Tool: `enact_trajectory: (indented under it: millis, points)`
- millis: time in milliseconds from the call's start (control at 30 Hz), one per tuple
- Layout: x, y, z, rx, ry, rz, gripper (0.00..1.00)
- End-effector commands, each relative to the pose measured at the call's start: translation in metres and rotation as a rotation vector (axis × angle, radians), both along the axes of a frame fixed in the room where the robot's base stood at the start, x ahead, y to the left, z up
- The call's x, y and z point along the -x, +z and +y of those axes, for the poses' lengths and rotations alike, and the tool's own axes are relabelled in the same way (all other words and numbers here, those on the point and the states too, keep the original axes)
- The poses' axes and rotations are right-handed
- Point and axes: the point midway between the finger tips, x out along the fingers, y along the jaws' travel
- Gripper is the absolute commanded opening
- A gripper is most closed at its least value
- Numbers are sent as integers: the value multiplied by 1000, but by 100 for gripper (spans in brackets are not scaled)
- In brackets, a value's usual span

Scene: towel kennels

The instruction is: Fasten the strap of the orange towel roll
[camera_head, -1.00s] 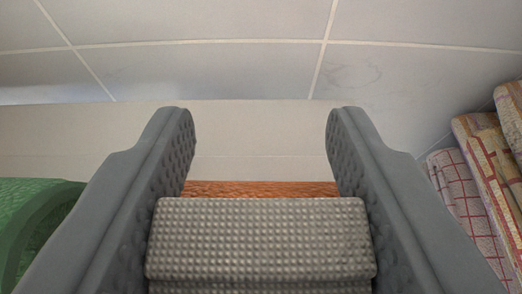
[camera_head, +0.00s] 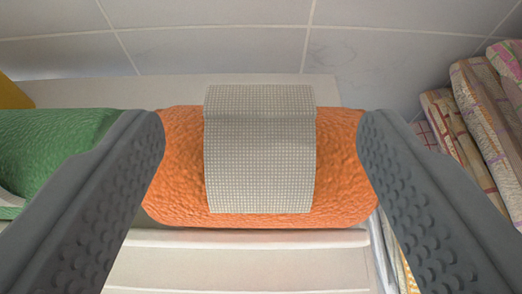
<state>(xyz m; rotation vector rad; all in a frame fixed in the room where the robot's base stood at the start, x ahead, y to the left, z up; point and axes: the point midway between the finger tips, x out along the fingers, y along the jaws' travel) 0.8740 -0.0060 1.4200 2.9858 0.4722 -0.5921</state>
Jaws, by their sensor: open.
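The orange towel roll (camera_head: 340,165) lies sideways in the middle of the view on a pale shelf. Its strap (camera_head: 259,160), a light grey woven band, lies over the middle of the roll. The strap's lower end lies on the front of the roll; its upper part has a fold line near the top. Whether it is fastened I cannot tell. My gripper (camera_head: 260,140) is open and empty, one finger in front of each end of the roll. The fingers appear nearer to me than the roll; I cannot see contact.
A green towel roll (camera_head: 50,150) with a pale band lies at the left, partly behind my left finger. Several folded patterned cloths (camera_head: 485,110) stand at the right. The pale shelf (camera_head: 240,265) shows bare below the roll, and a tiled wall (camera_head: 220,40) is behind.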

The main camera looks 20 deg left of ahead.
Motion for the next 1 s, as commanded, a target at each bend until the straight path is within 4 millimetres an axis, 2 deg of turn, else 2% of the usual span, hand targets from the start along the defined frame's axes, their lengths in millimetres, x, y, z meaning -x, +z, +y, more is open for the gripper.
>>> enact_trajectory:
  millis: [33, 300, 500, 700, 1000]
  points:
    - [10, 5, -3, -1, -1, -1, 67]
    - [57, 25, -19, 0, -1, -1, 67]
    - [82, 35, -27, -1, -1, 0, 67]
    - [92, 39, -30, -1, 0, 1, 67]
    - [94, 40, -30, -1, 0, 1, 67]
